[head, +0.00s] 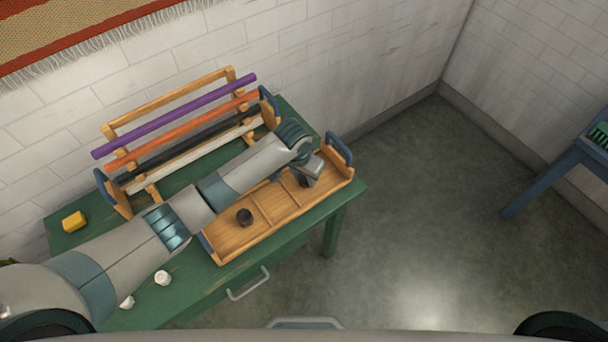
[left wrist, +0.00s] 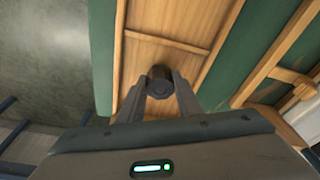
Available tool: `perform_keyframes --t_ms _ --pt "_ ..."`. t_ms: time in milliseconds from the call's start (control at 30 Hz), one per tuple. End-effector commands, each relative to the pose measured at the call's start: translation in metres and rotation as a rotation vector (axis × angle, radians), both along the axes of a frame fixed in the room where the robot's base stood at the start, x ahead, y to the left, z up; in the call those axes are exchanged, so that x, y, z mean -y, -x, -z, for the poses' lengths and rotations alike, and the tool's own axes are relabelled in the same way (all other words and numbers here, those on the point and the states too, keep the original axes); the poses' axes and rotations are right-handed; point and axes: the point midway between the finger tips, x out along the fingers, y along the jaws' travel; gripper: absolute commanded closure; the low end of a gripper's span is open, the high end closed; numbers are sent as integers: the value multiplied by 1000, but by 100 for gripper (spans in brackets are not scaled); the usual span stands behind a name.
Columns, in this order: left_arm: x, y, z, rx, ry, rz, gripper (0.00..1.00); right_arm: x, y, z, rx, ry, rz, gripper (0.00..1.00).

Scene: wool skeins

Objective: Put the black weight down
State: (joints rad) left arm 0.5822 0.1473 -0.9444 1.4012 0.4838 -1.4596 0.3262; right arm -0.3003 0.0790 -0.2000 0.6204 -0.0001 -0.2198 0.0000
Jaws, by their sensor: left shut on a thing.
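My left gripper (head: 308,178) is over the right end of the wooden tray (head: 228,250) on the green table. In the left wrist view its two fingers (left wrist: 160,90) are shut on a dark round weight (left wrist: 160,73), with the tray's wood behind it. The head view hides this weight behind the gripper. I cannot tell whether it touches the tray floor. A second small black cylinder (head: 244,217) stands in the tray's left part. My right gripper is not in view.
A wooden rack behind the tray holds purple (head: 175,117), orange (head: 183,130) and dark rods. Thin dividers split the tray. A blue table (head: 550,180) stands far right across open floor.

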Motion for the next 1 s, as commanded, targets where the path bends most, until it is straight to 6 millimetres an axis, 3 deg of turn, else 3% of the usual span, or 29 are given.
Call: perform_keyframes --t_ms 267,300,367,767,1000 --pt "0 0 2 1 1 0 100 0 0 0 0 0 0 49" --pt "0 0 3 0 -1 0 64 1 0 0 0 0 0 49" --pt "0 0 3 0 -1 0 50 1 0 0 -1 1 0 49" --pt "0 0 0 0 0 1 50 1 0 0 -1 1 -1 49" --pt "-2 3 -18 1 0 1 50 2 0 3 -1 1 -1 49"
